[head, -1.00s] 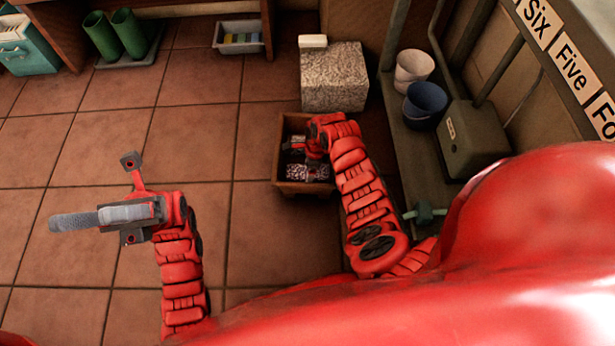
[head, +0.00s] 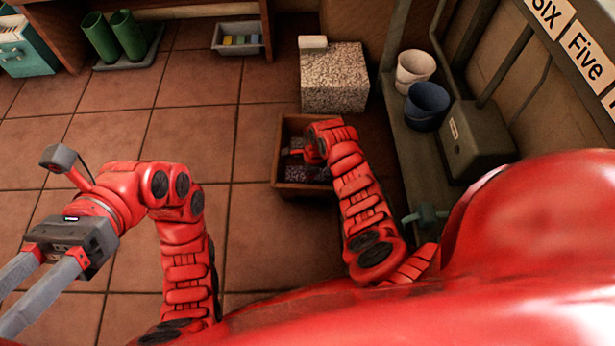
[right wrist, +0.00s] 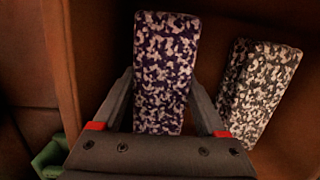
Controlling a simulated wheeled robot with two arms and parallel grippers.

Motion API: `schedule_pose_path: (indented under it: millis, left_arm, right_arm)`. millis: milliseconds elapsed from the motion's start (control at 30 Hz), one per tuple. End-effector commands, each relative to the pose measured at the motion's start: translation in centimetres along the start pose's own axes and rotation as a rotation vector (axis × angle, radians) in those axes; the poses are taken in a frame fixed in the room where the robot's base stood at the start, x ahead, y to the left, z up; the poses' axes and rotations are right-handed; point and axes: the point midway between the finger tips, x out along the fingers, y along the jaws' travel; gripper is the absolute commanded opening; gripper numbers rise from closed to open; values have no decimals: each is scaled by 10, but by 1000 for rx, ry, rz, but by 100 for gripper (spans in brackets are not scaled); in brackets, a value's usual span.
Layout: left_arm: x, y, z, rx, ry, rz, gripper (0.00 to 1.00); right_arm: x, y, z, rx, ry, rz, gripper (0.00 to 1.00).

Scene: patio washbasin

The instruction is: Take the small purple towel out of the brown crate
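The small purple towel (right wrist: 165,65), dark purple with pale speckles, lies in the brown crate (head: 276,165). The crate's wall also shows in the right wrist view (right wrist: 85,45). My right gripper (right wrist: 162,85) is down in the crate, with one finger on each side of the purple towel. Its fingers are spread, with a gap by the right finger; contact at the tips is hidden. In the head view my right arm covers part of the crate. My left gripper (head: 14,296) is open and empty over the floor, its tips near the picture's left edge.
A grey-brown speckled towel (right wrist: 260,85) lies right of the purple one. A speckled stone block (head: 334,85) stands behind the crate. A white bucket (head: 414,66) and a blue bucket (head: 426,105) stand right. The tiled floor left of the crate is clear.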

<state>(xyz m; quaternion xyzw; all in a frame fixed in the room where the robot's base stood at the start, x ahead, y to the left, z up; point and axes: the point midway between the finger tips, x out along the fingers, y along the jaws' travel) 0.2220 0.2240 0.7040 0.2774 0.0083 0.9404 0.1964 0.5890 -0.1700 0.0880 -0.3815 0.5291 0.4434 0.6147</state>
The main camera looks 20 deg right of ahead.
Motion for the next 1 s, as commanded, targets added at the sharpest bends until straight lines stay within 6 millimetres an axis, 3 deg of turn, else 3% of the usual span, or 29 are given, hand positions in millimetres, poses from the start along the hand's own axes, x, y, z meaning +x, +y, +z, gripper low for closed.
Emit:
schedule_pose_path:
  millis: [33,300,767,1000]
  left_arm:
    - [0,0,0,0,0,0,50]
    - [0,0,0,0,0,1,50]
    - [-11,5,10,16,-82,48,50]
    - [-56,16,29,59,-338,187,50]
  right_arm:
    - [0,0,0,0,0,0,54]
    - [0,0,0,0,0,0,8]
    - [-6,0,1,0,-1,-1,8]
    - [-22,0,4,0,-1,-1,8]
